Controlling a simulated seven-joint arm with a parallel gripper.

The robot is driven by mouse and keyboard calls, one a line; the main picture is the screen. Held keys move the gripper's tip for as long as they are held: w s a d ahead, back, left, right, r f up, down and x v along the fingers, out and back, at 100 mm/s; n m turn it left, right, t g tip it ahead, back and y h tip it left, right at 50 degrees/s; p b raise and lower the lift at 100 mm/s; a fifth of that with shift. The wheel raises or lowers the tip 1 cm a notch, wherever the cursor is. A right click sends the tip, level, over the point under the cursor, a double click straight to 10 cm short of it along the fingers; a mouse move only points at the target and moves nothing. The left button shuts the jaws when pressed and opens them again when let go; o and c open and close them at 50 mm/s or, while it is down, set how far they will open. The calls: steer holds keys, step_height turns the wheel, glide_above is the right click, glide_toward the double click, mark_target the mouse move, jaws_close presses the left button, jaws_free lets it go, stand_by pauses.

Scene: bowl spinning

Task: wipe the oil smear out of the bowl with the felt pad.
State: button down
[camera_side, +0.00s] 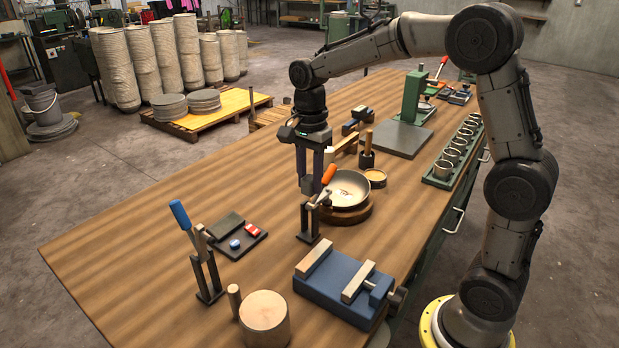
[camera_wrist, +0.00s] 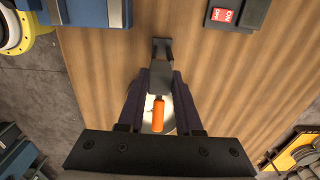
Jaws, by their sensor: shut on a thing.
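In the wrist view the bowl (camera_wrist: 171,117) is mostly hidden behind the clamp and my fingers. The exact contact is partly hidden. I cannot make out the felt pad; a wooden-handled tool (camera_side: 368,143) stands in a dark holder behind the bowl.
A blue vise (camera_side: 340,290) and a wooden cylinder (camera_side: 264,315) stand in front.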

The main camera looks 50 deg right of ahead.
step_height(320, 180, up, 5)
steer(key=shift+r, duration=0.2)
glide_above(352, 196)
steer(key=w, duration=0.4)
steer(key=shift+s+d+f, duration=0.1)
steer(key=shift+d+f, duration=0.05)
steer(key=shift+f, duration=3.5)
steer(key=shift+d+f, duration=0.1)
steer(key=shift+f, duration=3.5)
steer(key=shift+s+f, duration=0.15)
steer(key=shift+s, duration=0.15)
steer(key=shift+s+a, duration=0.15)
steer(key=shift+s, duration=0.6)
steer(key=shift+s+a, duration=0.1)
steer(key=shift+s, duration=0.65)
steer(key=shift+w+d, duration=0.15)
steer(key=shift+w, duration=0.85)
steer(key=shift+w+d, duration=0.1)
steer(key=shift+w, duration=0.85)
step_height(352, 196, up, 8)
steer(key=shift+s+f, duration=0.15)
